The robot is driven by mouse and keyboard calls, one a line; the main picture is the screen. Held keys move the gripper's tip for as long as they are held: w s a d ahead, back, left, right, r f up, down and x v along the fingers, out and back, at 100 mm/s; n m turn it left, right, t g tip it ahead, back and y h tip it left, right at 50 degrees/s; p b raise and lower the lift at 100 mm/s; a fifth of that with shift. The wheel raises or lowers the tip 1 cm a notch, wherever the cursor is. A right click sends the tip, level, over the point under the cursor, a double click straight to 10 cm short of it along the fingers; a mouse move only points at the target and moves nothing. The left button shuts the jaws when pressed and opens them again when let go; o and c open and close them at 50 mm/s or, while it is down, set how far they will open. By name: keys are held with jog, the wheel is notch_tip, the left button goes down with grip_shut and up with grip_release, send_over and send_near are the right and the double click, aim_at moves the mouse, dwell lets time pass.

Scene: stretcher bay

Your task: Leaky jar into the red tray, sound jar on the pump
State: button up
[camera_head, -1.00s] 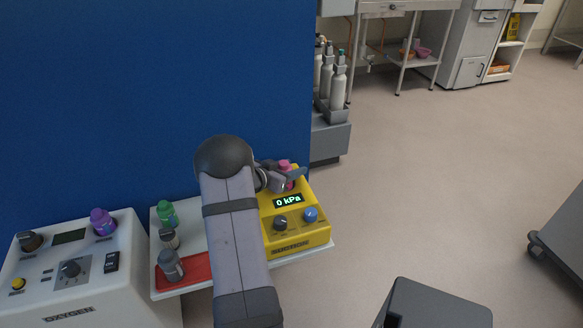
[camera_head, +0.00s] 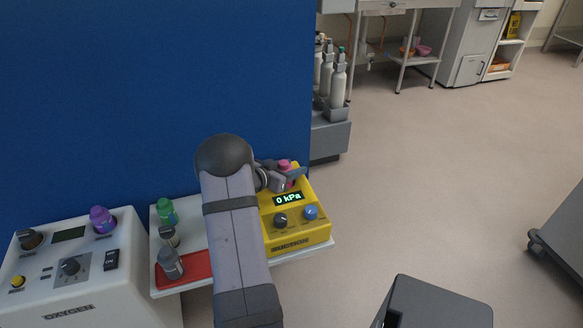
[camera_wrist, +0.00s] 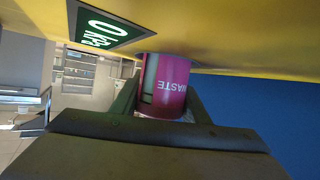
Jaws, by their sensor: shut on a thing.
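My gripper (camera_head: 283,177) is shut on a pink jar (camera_head: 285,165) at the back of the yellow pump (camera_head: 300,238). In the wrist view the pink jar (camera_wrist: 172,86) sits between the fingers, bears the word WASTE and appears to meet the yellow pump face. The pump display (camera_head: 289,198) reads 0 kPa. A grey jar (camera_head: 171,264) stands on the red tray (camera_head: 199,267) at the front left of the shelf. My arm hides the middle of the shelf.
A blue screen (camera_head: 130,90) rises behind the shelf. Gas cylinders (camera_head: 338,83) stand farther back.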

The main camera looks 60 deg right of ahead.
jog(key=shift+f, duration=0.25)
jog(key=o, duration=0.8)
jog(key=shift+r, duration=0.1)
jog(key=shift+p+v, duration=0.95)
jog(key=shift+v, duration=0.55)
jog(key=shift+p+v, duration=2.4)
jog(key=shift+v, duration=1.6)
